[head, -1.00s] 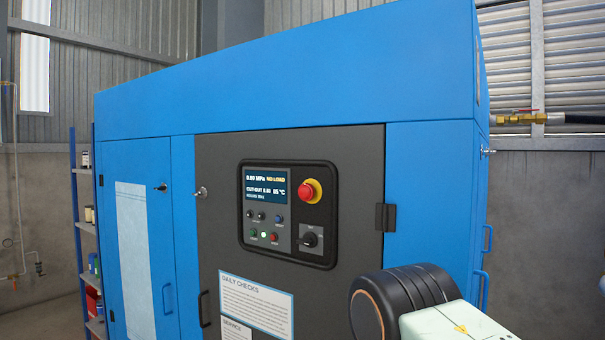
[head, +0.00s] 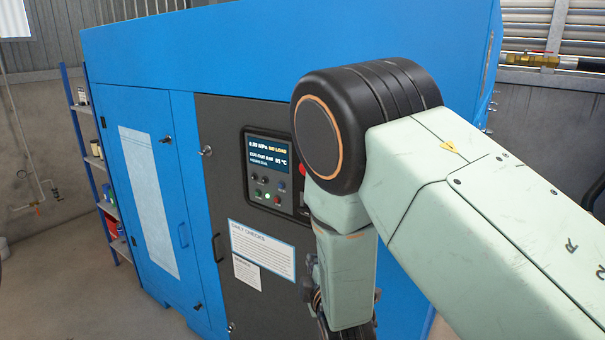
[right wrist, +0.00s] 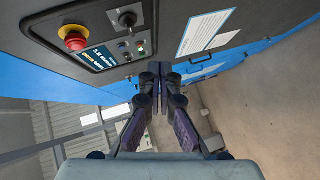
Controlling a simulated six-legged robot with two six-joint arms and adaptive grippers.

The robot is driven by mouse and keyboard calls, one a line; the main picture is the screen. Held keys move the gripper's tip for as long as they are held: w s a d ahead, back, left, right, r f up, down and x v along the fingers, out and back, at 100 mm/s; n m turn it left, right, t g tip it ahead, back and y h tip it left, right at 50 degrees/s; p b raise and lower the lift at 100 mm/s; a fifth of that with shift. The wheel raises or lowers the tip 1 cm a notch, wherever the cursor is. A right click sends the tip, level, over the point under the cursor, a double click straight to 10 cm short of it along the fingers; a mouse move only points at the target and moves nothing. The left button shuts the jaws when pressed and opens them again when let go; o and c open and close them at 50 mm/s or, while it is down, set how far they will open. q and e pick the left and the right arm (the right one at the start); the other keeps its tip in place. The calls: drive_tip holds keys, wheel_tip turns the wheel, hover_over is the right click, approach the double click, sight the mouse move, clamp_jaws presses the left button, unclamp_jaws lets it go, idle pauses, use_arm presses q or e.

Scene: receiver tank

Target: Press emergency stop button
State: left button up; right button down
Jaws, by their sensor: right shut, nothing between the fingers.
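The red emergency stop button (right wrist: 74,40) with its yellow collar sits on the dark control panel (right wrist: 110,12) in the right wrist view, up and left of my fingers. In the head view only a sliver of the red button (head: 302,169) shows beside my right arm's black joint, which hides most of it. The panel's lit screen (head: 268,158) is visible there. My right gripper (right wrist: 161,80) is shut and empty, its fingertips together, apart from the button. In the head view the gripper is only partly visible low down, under my forearm. My left gripper is not in view.
The panel is set in a dark door of a big blue cabinet (head: 200,50). A daily checks sheet (head: 262,248) is below the panel. A shelf (head: 97,165) stands at the left, and a pipe with a valve (head: 530,58) at the upper right. Bare floor lies at lower left.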

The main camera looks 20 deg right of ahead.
use_arm(q)
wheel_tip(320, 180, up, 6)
drive_tip(key=p, duration=0.4)
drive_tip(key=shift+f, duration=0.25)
use_arm(e)
drive_tip(key=w+a+r+n+t, duration=0.1)
drive_tip(key=w+r+n+t, duration=0.1)
drive_tip(key=r, duration=1.1)
drive_tip(key=shift+w+a+r+n+t, duration=0.15)
drive_tip(key=shift+w+a+n+t, duration=0.2)
drive_tip(key=shift+w, duration=0.5)
use_arm(q)
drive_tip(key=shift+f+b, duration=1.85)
drive_tip(key=shift+b, duration=0.1)
use_arm(e)
drive_tip(key=w+d, duration=0.4)
drive_tip(key=w, duration=0.8)
drive_tip(key=shift+w+d, duration=0.2)
drive_tip(key=shift+d, duration=0.1)
drive_tip(key=shift+a, duration=0.1)
